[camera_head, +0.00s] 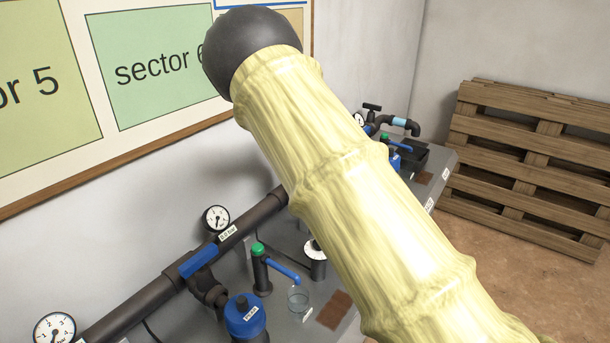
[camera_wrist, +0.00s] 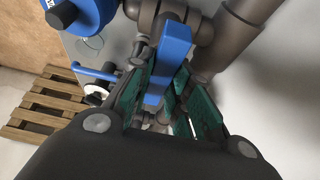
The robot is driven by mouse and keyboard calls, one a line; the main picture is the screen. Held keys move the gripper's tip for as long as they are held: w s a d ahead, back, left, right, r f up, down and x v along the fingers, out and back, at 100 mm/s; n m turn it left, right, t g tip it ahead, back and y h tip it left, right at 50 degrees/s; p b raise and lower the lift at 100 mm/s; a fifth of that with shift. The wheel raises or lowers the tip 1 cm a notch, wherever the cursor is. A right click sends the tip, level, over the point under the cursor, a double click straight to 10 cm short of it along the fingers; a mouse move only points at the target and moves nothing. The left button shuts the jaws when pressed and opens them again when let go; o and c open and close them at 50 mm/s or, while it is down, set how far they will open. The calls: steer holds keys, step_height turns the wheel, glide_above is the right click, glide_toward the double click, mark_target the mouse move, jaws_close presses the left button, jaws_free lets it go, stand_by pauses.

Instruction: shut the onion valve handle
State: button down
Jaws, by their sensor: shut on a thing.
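In the wrist view, my gripper (camera_wrist: 157,82) has its green-padded fingers on both sides of a long blue handle (camera_wrist: 174,45). It is shut on this handle, which sits by grey-brown pipe fittings. No onion label is readable there, so I cannot tell from the wrist view which valve it is. In the head view, a blue handle (camera_head: 198,261) lies roughly in line with the thick dark pipe (camera_head: 130,303), at a branch fitting. A large pale yellow, ridged shape with a dark round end crosses that view. My gripper's fingers do not show there.
A blue-capped filter (camera_head: 245,317), a green-topped tap with a blue lever (camera_head: 283,271) and a clear cup (camera_head: 298,298) stand near the branch. Gauges (camera_head: 216,219) sit along the pipe. Wooden pallets (camera_head: 530,160) stand at the right. Bare floor shows in front of them.

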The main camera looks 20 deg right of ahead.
steer(key=c, duration=1.3)
jaws_free()
steer(key=shift+a+r, duration=0.15)
steer(key=shift+r, duration=0.05)
step_height(320, 180, up, 10)
steer(key=shift+f, duration=0.1)
steer(key=shift+r+p, duration=1.2)
steer(key=shift+r, duration=0.35)
steer(key=shift+r, duration=0.1)
